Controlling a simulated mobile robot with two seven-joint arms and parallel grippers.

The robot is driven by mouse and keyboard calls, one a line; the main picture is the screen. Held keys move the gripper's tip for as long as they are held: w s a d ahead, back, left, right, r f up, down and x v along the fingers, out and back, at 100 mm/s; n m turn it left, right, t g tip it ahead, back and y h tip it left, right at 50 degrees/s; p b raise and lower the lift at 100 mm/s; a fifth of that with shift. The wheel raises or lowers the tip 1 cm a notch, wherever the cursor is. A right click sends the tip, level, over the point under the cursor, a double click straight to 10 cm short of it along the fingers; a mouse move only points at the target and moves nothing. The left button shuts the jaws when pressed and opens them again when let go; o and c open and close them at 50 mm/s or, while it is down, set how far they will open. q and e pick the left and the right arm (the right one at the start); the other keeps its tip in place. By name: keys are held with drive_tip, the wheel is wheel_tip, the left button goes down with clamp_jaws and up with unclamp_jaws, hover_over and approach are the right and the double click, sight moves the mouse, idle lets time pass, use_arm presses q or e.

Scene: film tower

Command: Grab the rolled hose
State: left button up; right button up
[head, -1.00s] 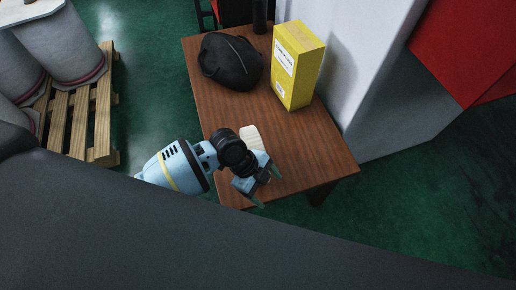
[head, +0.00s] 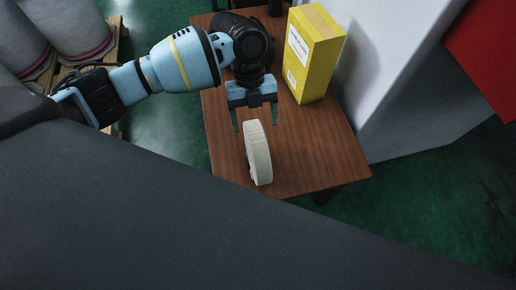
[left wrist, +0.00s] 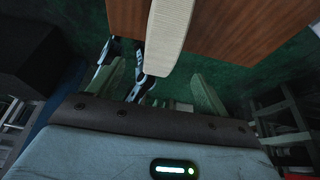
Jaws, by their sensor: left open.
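The rolled hose (head: 258,154) is a cream-white flat coil standing on its edge near the front of the wooden table. It also shows at the top middle of the left wrist view (left wrist: 168,34). My left gripper (head: 256,126) is open, its two green fingers pointing down toward the near side of the table. In the head view the fingertips appear around the far upper end of the hose; I cannot tell their exact height over it. In the left wrist view the hose appears between the spread fingers, beyond their tips. My right gripper is not in view.
The wooden table (head: 312,150) has free room right of the hose. A yellow box (head: 314,58) stands at the back right, and a black bag (head: 228,22) is partly hidden behind my left arm. A white wall (head: 385,75) is to the right; a pallet (head: 118,40) is left.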

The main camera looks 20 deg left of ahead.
sight(257, 136)
use_arm(q)
drive_tip(key=shift+x, duration=3.9)
clamp_jaws()
drive_tip(key=shift+r, duration=0.15)
